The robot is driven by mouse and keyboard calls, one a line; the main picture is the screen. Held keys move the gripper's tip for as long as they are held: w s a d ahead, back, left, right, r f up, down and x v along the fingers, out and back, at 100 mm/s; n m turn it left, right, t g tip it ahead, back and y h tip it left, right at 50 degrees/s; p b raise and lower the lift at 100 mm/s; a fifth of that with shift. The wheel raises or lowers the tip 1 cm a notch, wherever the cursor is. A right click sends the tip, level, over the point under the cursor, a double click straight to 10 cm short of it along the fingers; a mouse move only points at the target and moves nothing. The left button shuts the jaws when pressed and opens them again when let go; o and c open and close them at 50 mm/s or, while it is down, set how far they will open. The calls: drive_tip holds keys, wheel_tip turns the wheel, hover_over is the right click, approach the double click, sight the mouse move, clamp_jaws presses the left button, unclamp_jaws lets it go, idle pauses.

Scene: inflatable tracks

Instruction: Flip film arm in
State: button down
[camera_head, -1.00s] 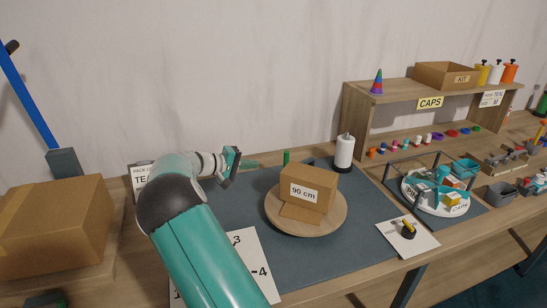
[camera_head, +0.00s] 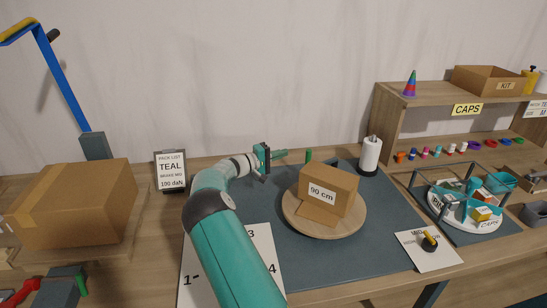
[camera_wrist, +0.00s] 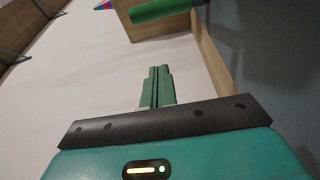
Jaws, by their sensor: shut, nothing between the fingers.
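No part is labelled as the film arm. A short green upright post (camera_head: 309,155) stands at the back of the dark mat, behind the turntable. A white roll on a dark base (camera_head: 371,154) stands to its right. A 90 cm cardboard box (camera_head: 342,185) sits on the round wooden turntable (camera_head: 292,215). My gripper (camera_head: 285,153) is shut and empty, its green fingers pointing right toward the post with a small gap in the picture. In the wrist view my shut fingers (camera_wrist: 157,72) point toward a green bar (camera_wrist: 165,9) near the top, apart from it.
A blue pole with a yellow-topped bar (camera_head: 55,75) rises behind a large cardboard box (camera_head: 78,203) at left. A pick-list sign (camera_head: 171,171) stands left of my arm. A caps shelf (camera_head: 390,120) and white round tray (camera_head: 445,205) are at right.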

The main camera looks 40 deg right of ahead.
drive_tip(key=s+d, duration=0.4)
drive_tip(key=shift+s, duration=0.35)
drive_tip(key=shift+d, duration=0.1)
idle(0.3)
